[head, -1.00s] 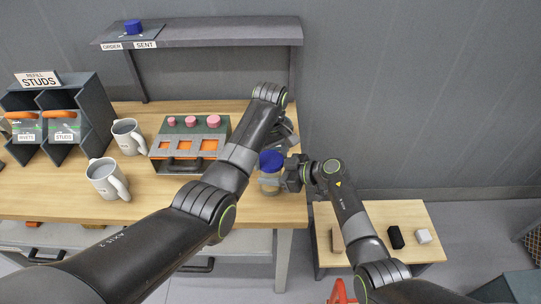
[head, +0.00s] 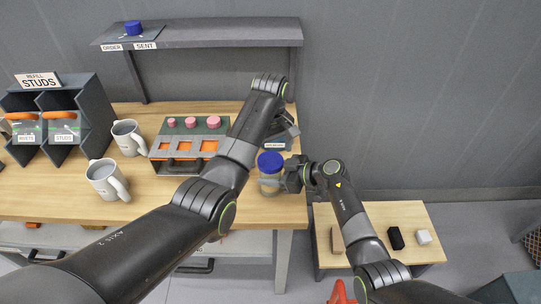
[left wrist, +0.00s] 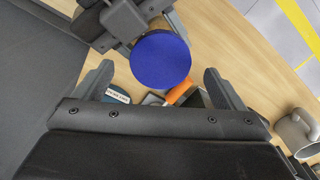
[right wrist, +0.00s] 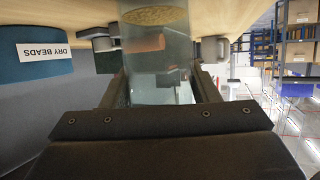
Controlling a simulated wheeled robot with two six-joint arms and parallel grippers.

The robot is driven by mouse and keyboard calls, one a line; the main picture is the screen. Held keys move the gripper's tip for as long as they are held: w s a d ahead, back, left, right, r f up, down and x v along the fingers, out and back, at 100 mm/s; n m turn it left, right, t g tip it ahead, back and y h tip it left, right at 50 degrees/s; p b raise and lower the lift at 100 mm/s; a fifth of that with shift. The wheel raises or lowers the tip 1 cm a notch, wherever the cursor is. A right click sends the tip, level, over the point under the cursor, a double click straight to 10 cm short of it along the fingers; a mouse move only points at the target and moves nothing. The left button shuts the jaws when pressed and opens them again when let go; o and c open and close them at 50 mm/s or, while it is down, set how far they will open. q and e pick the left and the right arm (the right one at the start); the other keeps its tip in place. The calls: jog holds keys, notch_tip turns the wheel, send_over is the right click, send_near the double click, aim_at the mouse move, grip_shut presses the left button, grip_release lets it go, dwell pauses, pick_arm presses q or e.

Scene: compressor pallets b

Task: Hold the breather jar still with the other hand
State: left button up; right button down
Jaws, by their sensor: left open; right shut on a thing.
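The breather jar (head: 269,186) is clear with a blue lid (head: 271,161) and stands upright near the right end of the workbench. My right gripper (head: 288,180) is shut on the jar from the right. My left gripper (left wrist: 160,80) is open and empty. In the left wrist view the blue lid (left wrist: 160,58) lies ahead of and between its fingers, with no contact visible. In the head view my left arm hides most of the left gripper.
A dry beads container (right wrist: 45,62) stands close behind the jar. Left of it are an orange-and-grey rack with pink knobs (head: 189,147), two mugs (head: 107,180) and a studs bin (head: 60,115). A low side table (head: 375,215) holds small blocks at the right.

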aim_at(270, 176)
pick_arm(q)
jog(key=shift+r, duration=0.9)
jog(key=shift+c, duration=0.4)
jog(key=shift+r+n, duration=1.6)
jog(key=shift+r, duration=0.15)
jog(key=shift+f, duration=4.05)
jog(key=c, duration=1)
jog(key=shift+m, duration=1.6)
jog(key=shift+c, duration=0.2)
